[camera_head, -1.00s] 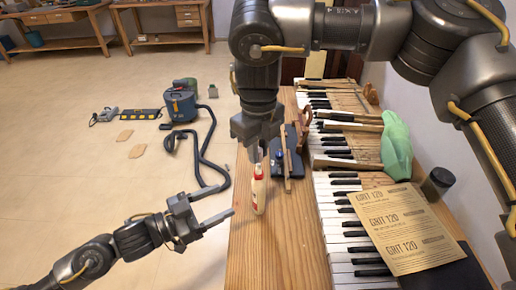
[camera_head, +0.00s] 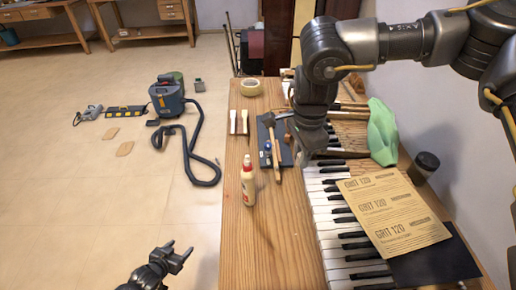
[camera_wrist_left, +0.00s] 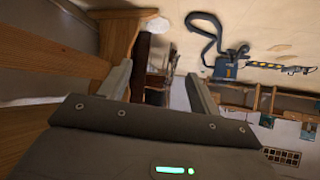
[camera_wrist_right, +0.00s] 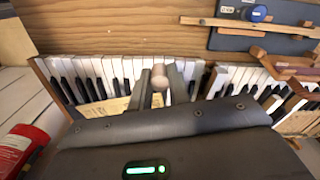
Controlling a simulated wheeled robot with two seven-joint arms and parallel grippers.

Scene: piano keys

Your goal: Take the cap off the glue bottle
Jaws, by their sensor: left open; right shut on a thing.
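The glue bottle (camera_head: 248,185), cream with a red tip, stands upright on the wooden bench left of the piano keys. Nothing touches it. My right gripper (camera_head: 307,162) is to the right of the bottle, over the keys. In the right wrist view its fingers are shut on a small beige rounded piece (camera_wrist_right: 160,76), which looks like the bottle's cap. My left gripper (camera_head: 184,256) is open and empty, low and left of the bench, apart from the bottle; its spread fingers also show in the left wrist view (camera_wrist_left: 158,82).
Sandpaper sheets (camera_head: 385,215) cover some keys. A green cloth (camera_head: 382,132) and dark jar (camera_head: 425,165) are at the right. The front bench is clear.

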